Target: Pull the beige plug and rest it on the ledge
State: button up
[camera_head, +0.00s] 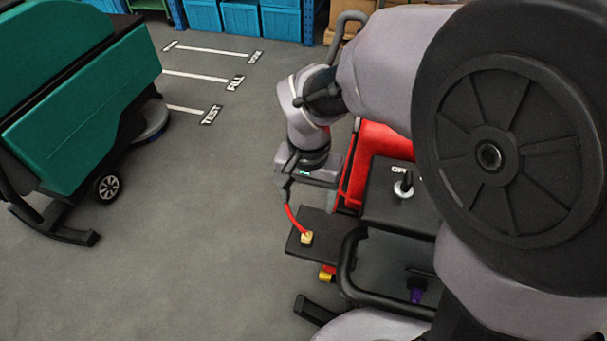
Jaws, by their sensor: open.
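The beige plug (307,238) rests on the dark ledge (322,222), near its front left part. A red cable (292,215) runs up from the plug toward my gripper. My gripper (285,190) is open above and slightly left of the plug, at the upper left side of the ledge. Its fingers are small and dark here, and I cannot tell whether they touch the cable. No object is clearly seen held between them.
A red machine (370,150) with a dark top panel and a black tube rail (348,265) adjoins the ledge. A yellow-and-red connector (327,272) sits below the ledge. A green scrubber (85,100) stands at left. The grey floor between is clear.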

aim_at(307, 235)
jog(key=shift+c, duration=0.2)
jog(key=shift+f, duration=0.3)
jog(key=c, duration=0.4)
notch_tip(307, 235, down, 8)
jog(key=shift+r, duration=0.1)
jog(key=shift+c, duration=0.8)
notch_tip(307, 235, down, 9)
jog(key=b, duration=0.7)
grip_shut()
